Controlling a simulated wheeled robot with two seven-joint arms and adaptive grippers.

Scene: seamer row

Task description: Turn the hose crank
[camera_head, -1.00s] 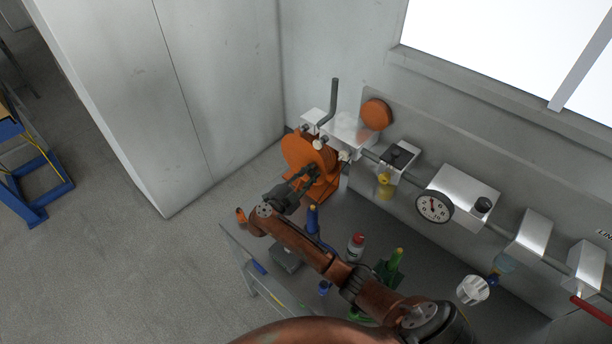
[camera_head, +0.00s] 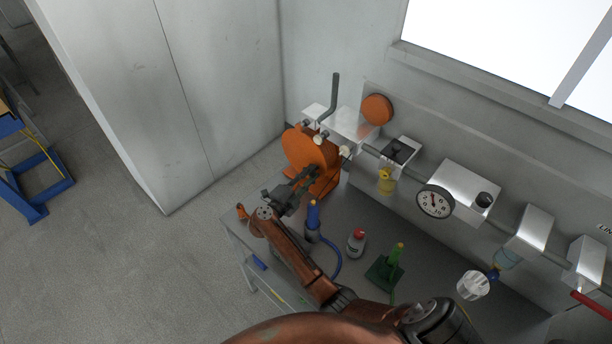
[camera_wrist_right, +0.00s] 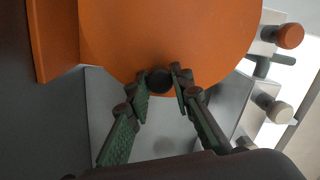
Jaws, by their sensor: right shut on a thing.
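The hose reel is a large orange disc (camera_head: 306,146) on an orange stand at the back corner of the bench. It also fills the top of the right wrist view (camera_wrist_right: 170,35). The crank's dark round knob (camera_wrist_right: 159,80) shows near the disc's lower edge in the wrist view. My right gripper (camera_head: 306,176) reaches the lower part of the disc. Its two fingers (camera_wrist_right: 160,84) are closed on either side of the knob and hold it. The rest of the crank is hard to make out. My left gripper is not in view.
A blue nozzle (camera_head: 313,218), a red-capped bottle (camera_head: 356,242) and a green stand (camera_head: 385,272) are on the bench, close to my right arm. A pipe with a gauge (camera_head: 435,201) and boxes runs along the wall. A grey cabinet (camera_head: 190,90) stands left.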

